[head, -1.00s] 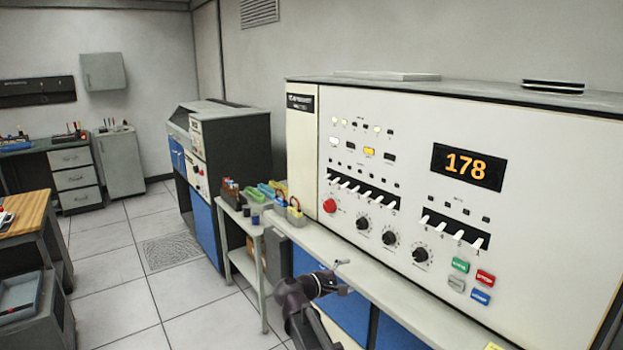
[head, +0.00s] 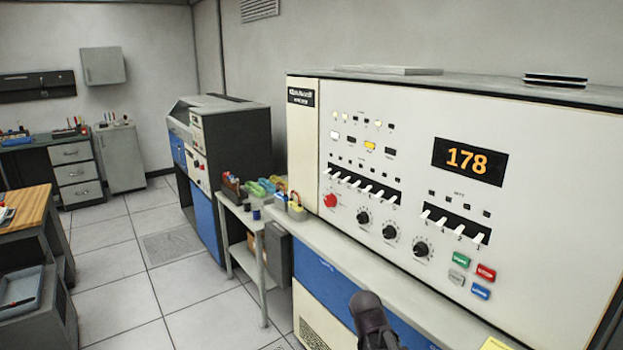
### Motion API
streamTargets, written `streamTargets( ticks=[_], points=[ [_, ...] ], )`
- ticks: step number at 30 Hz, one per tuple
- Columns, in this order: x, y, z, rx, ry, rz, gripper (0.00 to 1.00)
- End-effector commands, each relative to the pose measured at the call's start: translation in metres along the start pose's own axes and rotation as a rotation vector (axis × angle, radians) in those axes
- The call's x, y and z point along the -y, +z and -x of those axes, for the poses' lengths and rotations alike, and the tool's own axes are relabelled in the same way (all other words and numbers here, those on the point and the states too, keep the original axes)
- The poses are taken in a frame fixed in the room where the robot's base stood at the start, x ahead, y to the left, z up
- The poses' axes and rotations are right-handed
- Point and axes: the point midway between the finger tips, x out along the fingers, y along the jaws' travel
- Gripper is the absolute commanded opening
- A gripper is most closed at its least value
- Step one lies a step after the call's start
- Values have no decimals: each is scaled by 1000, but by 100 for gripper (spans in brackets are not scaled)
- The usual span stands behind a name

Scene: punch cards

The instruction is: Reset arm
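A dark rounded joint of my arm (head: 370,315) shows at the bottom of the head view, in front of the blue and cream lower panels of the large console. My gripper's fingers do not show; the rest of the arm is cut off by the lower edge of the view.
The console (head: 560,160) has switches, knobs, buttons and a display (head: 469,161) reading 178. A narrow side table (head: 252,226) with small coloured items stands beside it. A wooden-topped bench (head: 25,208) is at left. The tiled floor (head: 110,265) between is clear.

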Motion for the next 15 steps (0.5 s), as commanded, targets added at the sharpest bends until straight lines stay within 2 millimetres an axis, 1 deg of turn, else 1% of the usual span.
streamTargets(
  ticks=[1,6,10,15],
  points=[
    [4,12,-2,7,-60,-41,94],
    [18,34,-4,29,-237,-150,94],
    [26,42,-3,40,-324,-201,94],
    [30,45,-2,47,-367,-229,94]
  ],
)
